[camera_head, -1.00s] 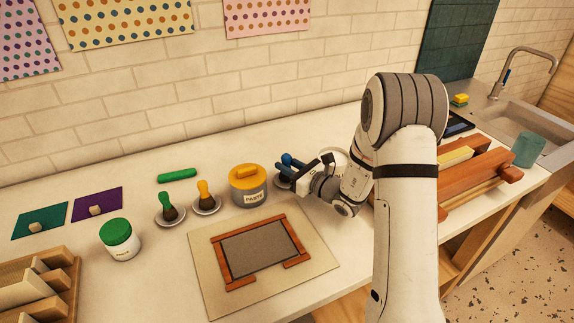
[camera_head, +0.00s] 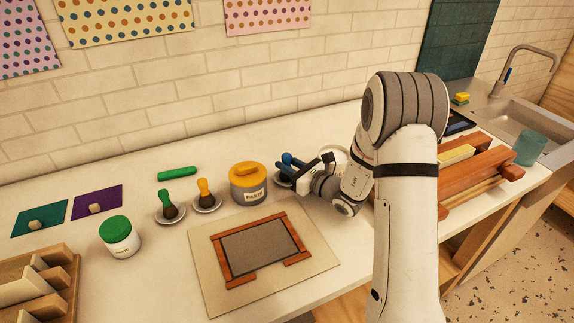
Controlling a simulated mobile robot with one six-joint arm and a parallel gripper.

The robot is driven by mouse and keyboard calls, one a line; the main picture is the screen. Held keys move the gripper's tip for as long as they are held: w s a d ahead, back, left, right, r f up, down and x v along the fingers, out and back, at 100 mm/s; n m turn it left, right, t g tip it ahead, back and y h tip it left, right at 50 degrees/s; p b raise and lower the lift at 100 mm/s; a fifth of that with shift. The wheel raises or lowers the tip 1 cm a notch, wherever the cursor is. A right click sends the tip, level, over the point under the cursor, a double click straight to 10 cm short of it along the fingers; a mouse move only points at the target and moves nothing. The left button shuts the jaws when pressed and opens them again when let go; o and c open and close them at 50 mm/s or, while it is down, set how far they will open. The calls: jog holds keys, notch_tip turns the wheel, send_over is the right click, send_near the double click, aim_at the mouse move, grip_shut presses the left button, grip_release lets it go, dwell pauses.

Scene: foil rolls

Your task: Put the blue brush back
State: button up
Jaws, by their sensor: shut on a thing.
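The blue brush (camera_head: 287,158) shows its blue handle top just above my gripper (camera_head: 284,165), right of the paste tub. My gripper is shut on the brush. A small metal dish (camera_head: 281,182) lies below it, mostly hidden behind the gripper. The brush's bristles are hidden, so I cannot tell whether they touch the dish.
The yellow-lidded paste tub (camera_head: 249,184) stands close left of my gripper. A green brush (camera_head: 165,200) and a yellow brush (camera_head: 204,190) stand in dishes (camera_head: 207,208) further left. In front lies a board (camera_head: 210,290) with a framed grey sheet (camera_head: 258,250).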

jog(key=shift+f+b, duration=0.35)
dwell(0.4)
jog(key=o, duration=1.5)
jog(key=shift+o, duration=0.2)
jog(key=shift+r+p, duration=2.3)
jog(key=shift+r, duration=2.25)
jog(key=shift+f, duration=0.1)
